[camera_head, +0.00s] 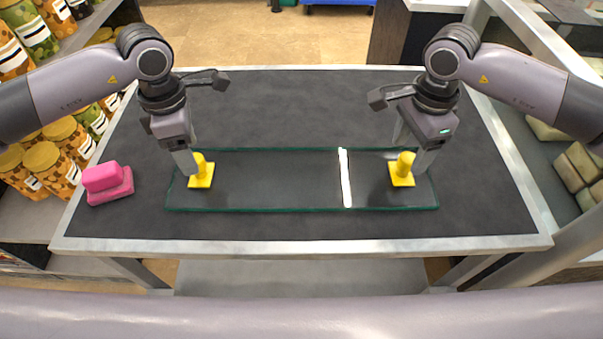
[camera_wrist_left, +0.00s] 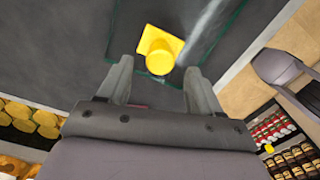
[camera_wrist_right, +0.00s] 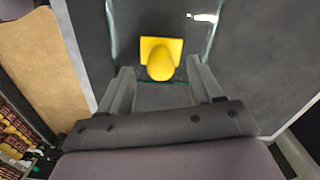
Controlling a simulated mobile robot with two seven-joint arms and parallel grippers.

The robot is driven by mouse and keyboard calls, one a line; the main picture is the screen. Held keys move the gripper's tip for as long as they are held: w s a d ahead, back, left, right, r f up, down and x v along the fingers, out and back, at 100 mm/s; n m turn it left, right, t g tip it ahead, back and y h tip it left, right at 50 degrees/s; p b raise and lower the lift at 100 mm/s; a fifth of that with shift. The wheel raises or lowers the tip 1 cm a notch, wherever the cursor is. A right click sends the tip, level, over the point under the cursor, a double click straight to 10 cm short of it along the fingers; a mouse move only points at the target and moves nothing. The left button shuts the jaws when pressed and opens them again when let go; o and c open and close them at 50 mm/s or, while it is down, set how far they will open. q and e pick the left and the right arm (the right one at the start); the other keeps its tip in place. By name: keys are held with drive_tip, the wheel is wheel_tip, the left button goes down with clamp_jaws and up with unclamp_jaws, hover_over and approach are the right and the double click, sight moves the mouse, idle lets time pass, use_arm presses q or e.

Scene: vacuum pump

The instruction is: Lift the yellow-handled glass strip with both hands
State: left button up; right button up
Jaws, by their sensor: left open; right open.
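The glass strip (camera_head: 270,180) lies flat on the dark table, long side left to right, with a green edge. A yellow handle (camera_head: 201,171) stands near its left end and another yellow handle (camera_head: 402,170) near its right end. My left gripper (camera_head: 190,168) is open at the left handle; in the left wrist view the handle (camera_wrist_left: 160,60) lies just ahead of the fingertips, apart from them. My right gripper (camera_head: 420,168) is open at the right handle; in the right wrist view that handle (camera_wrist_right: 160,64) sits ahead of and between the fingertips. Both grippers are empty.
A pink block-like object (camera_head: 107,183) sits on the table left of the glass. The table (camera_head: 300,105) has a pale metal rim and is clear behind the glass. Shelves with jars (camera_head: 60,150) stand at left, and a shelf with pale blocks (camera_head: 580,165) at right.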

sight(406, 158)
use_arm(q)
drive_tip(key=shift+f, duration=2.55)
use_arm(e)
drive_tip(key=shift+f, duration=2.6)
use_arm(q)
clamp_jaws()
use_arm(e)
clamp_jaws()
use_arm(q)
drive_tip(key=shift+a, duration=0.15)
